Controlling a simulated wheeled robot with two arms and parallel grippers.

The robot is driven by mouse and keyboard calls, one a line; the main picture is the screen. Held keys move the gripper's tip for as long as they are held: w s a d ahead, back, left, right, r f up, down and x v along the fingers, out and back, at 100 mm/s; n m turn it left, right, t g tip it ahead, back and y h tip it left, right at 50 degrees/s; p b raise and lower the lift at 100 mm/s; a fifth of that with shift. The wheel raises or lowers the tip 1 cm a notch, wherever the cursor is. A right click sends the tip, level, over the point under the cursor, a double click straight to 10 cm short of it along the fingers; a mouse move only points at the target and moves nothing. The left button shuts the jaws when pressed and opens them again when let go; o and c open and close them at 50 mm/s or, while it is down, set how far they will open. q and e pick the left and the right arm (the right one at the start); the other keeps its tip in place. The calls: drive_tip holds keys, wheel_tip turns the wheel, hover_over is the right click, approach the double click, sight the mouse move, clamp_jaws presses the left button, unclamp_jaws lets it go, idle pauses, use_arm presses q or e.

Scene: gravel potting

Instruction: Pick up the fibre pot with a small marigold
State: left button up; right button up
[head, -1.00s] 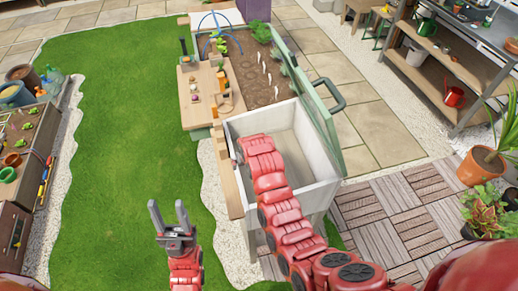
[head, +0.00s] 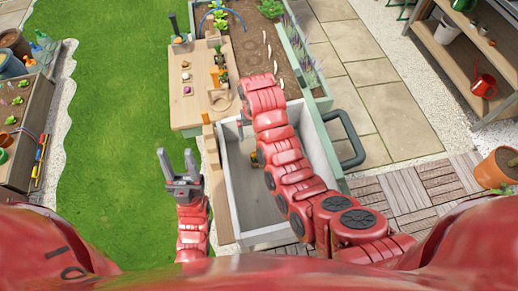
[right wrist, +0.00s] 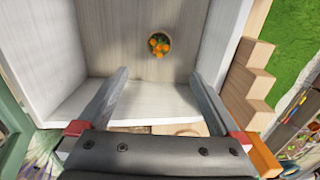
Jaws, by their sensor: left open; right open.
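The fibre pot with orange marigold blooms (right wrist: 159,44) stands on the floor of a deep pale wooden box (right wrist: 60,60), seen from above in the right wrist view. In the head view a small bit of the pot (head: 257,158) shows beside my right arm, which hides part of the box. My right gripper (right wrist: 158,76) is open and empty above the box, its two fingers apart and pointing towards the pot, not touching it. My left gripper (head: 176,158) is open and empty over the grass, left of the box.
A wooden work board (head: 190,100) with small items adjoins the box at the back left. A planting bed (head: 245,50) lies behind. Stepped wooden blocks (right wrist: 248,70) line one box wall.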

wheel_tip(320, 180, down, 3)
drive_tip(key=s+b, duration=0.1)
drive_tip(key=b, duration=0.8)
hover_over(256, 157)
wheel_tip(256, 157, down, 7)
drive_tip(key=shift+a+f, duration=0.1)
drive_tip(key=shift+f, duration=0.1)
drive_tip(key=shift+r+p, duration=0.1)
drive_tip(key=shift+p, duration=0.85)
drive_tip(key=shift+f, duration=0.6)
drive_tip(key=shift+f+p, duration=0.4)
drive_tip(key=shift+p, duration=0.05)
drive_tip(key=f, duration=0.1)
drive_tip(key=f+p, duration=0.1)
drive_tip(key=f, duration=0.1)
drive_tip(key=shift+w+d, duration=0.1)
drive_tip(key=shift+d, duration=0.1)
drive_tip(key=shift+f, duration=0.75)
drive_tip(key=shift+c, duration=0.2)
